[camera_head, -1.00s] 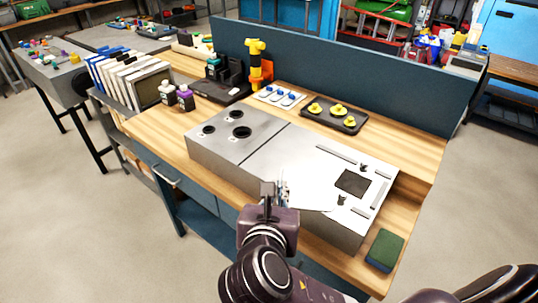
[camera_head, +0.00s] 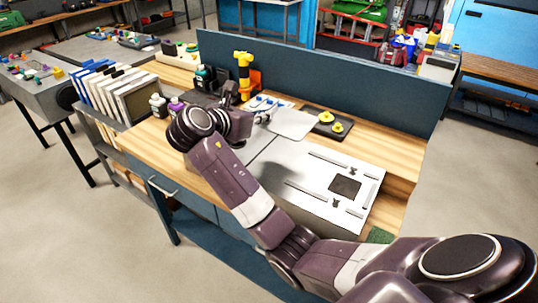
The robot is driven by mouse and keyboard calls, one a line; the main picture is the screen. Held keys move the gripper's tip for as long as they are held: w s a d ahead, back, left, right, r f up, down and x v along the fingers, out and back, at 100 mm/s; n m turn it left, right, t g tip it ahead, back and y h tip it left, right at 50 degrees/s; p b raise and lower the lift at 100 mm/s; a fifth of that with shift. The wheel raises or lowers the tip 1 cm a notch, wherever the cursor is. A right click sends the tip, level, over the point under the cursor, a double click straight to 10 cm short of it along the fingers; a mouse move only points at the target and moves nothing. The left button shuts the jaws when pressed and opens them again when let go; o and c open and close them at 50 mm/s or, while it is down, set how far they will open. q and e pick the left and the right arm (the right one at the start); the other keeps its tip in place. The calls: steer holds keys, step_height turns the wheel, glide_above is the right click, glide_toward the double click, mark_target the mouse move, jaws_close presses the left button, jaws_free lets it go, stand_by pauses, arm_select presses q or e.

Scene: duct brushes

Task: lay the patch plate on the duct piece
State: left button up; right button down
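The duct piece (camera_head: 318,177) is a grey metal box on the wooden bench, with a dark square opening (camera_head: 345,186) and thin rails on its right part. My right arm crosses in front of it and hides its left part. The patch plate (camera_head: 293,124) is a thin light-grey sheet. My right gripper (camera_head: 262,117) appears shut on the plate's left edge and holds it near the far side of the duct piece, away from the opening. The plate hides part of the dark tray behind it. My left gripper is not in view.
The dark tray (camera_head: 349,119) with yellow knobs lies behind the plate. A white pad with blue-topped pieces (camera_head: 265,102) and a yellow and orange tool (camera_head: 244,77) stand beyond the gripper. A blue back panel (camera_head: 330,83) bounds the bench. A green sponge (camera_head: 380,236) is partly hidden by my arm.

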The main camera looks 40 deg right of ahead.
glide_above(264, 163)
steer(key=f, duration=0.9)
steer(key=shift+w+d+f, duration=0.1)
steer(key=shift+w+d, duration=0.1)
step_height(264, 163, down, 5)
steer(key=shift+r+p, duration=0.1)
steer(key=shift+p, duration=0.25)
steer(key=c, duration=2.2)
jaws_free()
steer(key=shift+o, duration=0.2)
steer(key=shift+s+a, duration=0.1)
steer(key=shift+a, duration=0.05)
steer(key=b+v, duration=0.1)
steer(key=v, duration=1)
steer(key=shift+a+r, duration=0.2)
steer(key=shift+a, duration=0.05)
